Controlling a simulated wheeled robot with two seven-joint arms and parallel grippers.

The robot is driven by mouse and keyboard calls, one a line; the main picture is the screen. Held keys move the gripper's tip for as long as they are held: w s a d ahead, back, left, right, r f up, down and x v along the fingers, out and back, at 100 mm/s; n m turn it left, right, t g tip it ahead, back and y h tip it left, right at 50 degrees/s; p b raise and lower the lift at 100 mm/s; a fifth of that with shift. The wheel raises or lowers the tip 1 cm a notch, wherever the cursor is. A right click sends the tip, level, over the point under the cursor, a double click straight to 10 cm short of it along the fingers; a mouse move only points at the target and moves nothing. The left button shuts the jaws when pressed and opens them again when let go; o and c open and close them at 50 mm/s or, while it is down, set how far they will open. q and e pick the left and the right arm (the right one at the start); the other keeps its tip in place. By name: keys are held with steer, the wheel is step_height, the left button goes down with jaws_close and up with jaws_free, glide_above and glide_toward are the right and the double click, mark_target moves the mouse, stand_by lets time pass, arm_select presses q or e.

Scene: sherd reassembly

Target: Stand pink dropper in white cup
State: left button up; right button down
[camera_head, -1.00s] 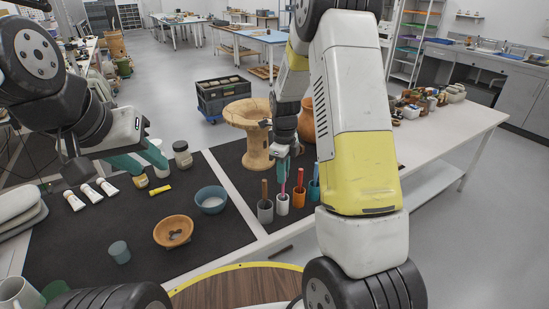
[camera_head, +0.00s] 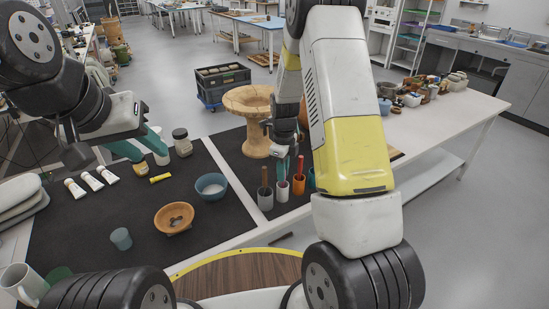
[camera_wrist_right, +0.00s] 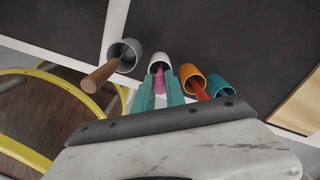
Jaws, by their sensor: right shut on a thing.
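The white cup (camera_head: 282,192) stands in a row of cups on the dark mat, and it also shows in the right wrist view (camera_wrist_right: 154,60). The pink dropper (camera_wrist_right: 160,84) has its lower end inside the white cup. My right gripper (camera_head: 285,168) is above this cup with its teal fingers shut on the dropper's upper part. The dropper's tip is hidden inside the cup. My left gripper (camera_head: 150,153) is open and empty on the left, above the mat near some small jars.
A grey cup (camera_head: 265,200) with a brown handle, an orange cup (camera_head: 299,185) and a teal cup (camera_wrist_right: 219,86) flank the white cup closely. A wooden stand (camera_head: 256,135) is behind. A blue bowl (camera_head: 211,187) and orange bowl (camera_head: 174,217) lie left.

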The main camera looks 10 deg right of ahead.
steer(key=c, duration=1.3)
jaws_free()
steer(key=shift+r, duration=0.1)
step_height(320, 180, up, 8)
steer(key=shift+f, duration=0.15)
